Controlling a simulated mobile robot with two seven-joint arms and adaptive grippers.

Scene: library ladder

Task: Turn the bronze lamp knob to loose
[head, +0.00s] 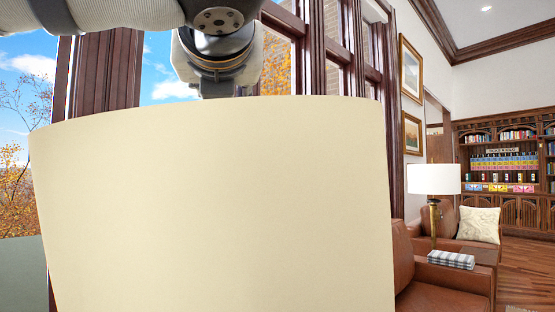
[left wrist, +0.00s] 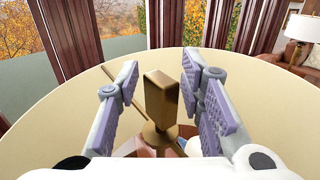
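A large cream lampshade (head: 215,210) fills the middle of the head view. My left arm reaches down from above behind its top rim, and the shade hides the gripper there. In the left wrist view the shade's rim (left wrist: 62,108) curves around the gripper. The bronze knob (left wrist: 161,102), a flat upright block on a round stem, stands in the middle of that view. My left gripper (left wrist: 159,66) is open, with one purple-padded finger on each side of the knob. Gaps show between both pads and the knob. My right gripper is in neither view.
A thin bronze rod (left wrist: 120,92) runs beside the left finger, inside the shade. Tall windows stand behind. In the head view, leather armchairs (head: 440,278), a second lamp with a white shade (head: 433,179) and a bookcase (head: 500,165) are at the right.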

